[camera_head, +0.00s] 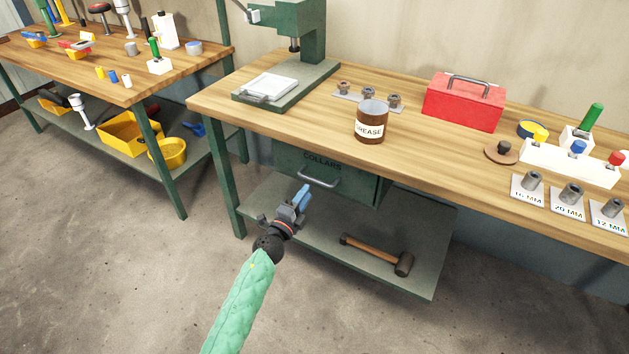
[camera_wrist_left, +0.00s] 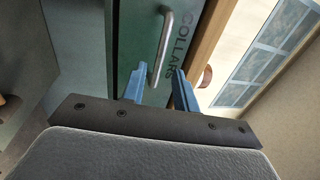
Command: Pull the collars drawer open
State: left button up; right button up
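The collars drawer (camera_head: 286,165) is a dark green box under the wooden bench top, with COLLARS lettered on its front. Its front also shows in the left wrist view (camera_wrist_left: 133,28); it looks shut. A curved grey metal handle (camera_head: 318,179) is on that front. My left gripper (camera_head: 303,194) is just in front of the drawer, slightly below and left of the handle. In the left wrist view its two blue fingers (camera_wrist_left: 159,86) are apart and empty, with the handle (camera_wrist_left: 163,45) beyond their tips, roughly in line with the gap. My right gripper is out of view.
A mallet (camera_head: 380,254) lies on the lower shelf (camera_head: 428,272) below the drawer. On the bench top stand a grease tin (camera_head: 371,124), a red toolbox (camera_head: 463,103) and a green press (camera_head: 300,35). Open floor (camera_head: 110,270) lies at the left front.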

aim_at(314, 179)
pick_arm(q)
jog(key=x, duration=0.6)
jog(key=shift+w+d+p, duration=0.1)
jog(key=shift+w+p, duration=0.2)
grip_shut()
